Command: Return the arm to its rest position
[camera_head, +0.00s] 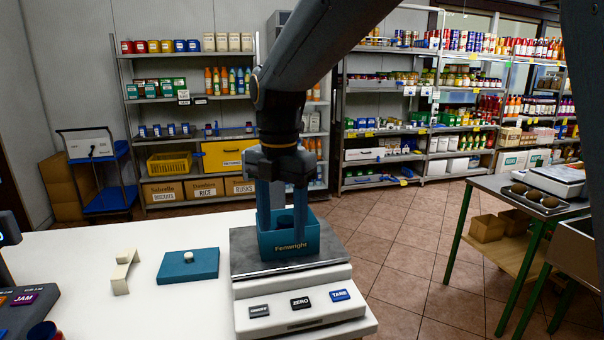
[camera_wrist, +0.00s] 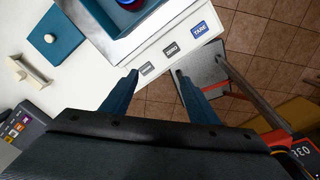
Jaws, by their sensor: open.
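My gripper (camera_head: 282,222) points down in the head view, its two blue fingers apart, overlapping the teal "Fenwright" box (camera_head: 290,246) in the picture. In the wrist view my gripper (camera_wrist: 157,74) is open with nothing between its fingertips. The box stands on the plate of the white scale (camera_head: 297,309). A dark blue item inside it is partly hidden by the fingers. The wrist view shows the fingertips apart from the box (camera_wrist: 97,12), near the scale's front and the counter edge. My arm reaches down from the top of the head view.
On the white counter (camera_head: 180,310) lie a teal block with a white knob (camera_head: 188,265) and a cream bracket-like piece (camera_head: 124,270). A dark device with coloured keys (camera_head: 25,305) is at the left. A side table (camera_head: 500,192) with green legs stands right, across open tiled floor.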

